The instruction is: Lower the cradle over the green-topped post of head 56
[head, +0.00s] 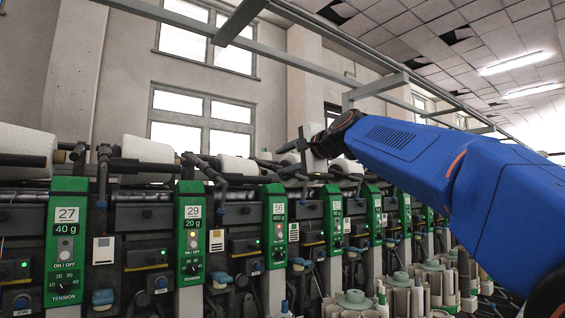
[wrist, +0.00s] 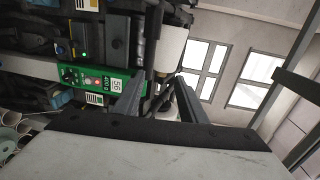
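The green-topped post of head 56 (head: 274,225) stands mid-row in the head view. Its green panel also shows sideways in the wrist view (wrist: 90,80), left of my fingers. The dark cradle arm of that head (head: 290,171) is raised above and right of the panel. In the wrist view, dark cradle parts (wrist: 163,92) and a pale rounded piece show between and beyond my fingers, and a white cone (wrist: 173,48) lies beyond. My gripper (wrist: 159,88) has its two dark fingers apart; I cannot tell whether they touch the cradle. In the head view it is small and partly hidden.
Posts of head 27 (head: 66,240) and head 29 (head: 190,232) stand to the left, with white cones (head: 148,157) above them. More green posts run right, partly behind my blue arm. Green-topped spools (head: 353,299) stand low in front. Overhead rails (head: 380,85) cross above.

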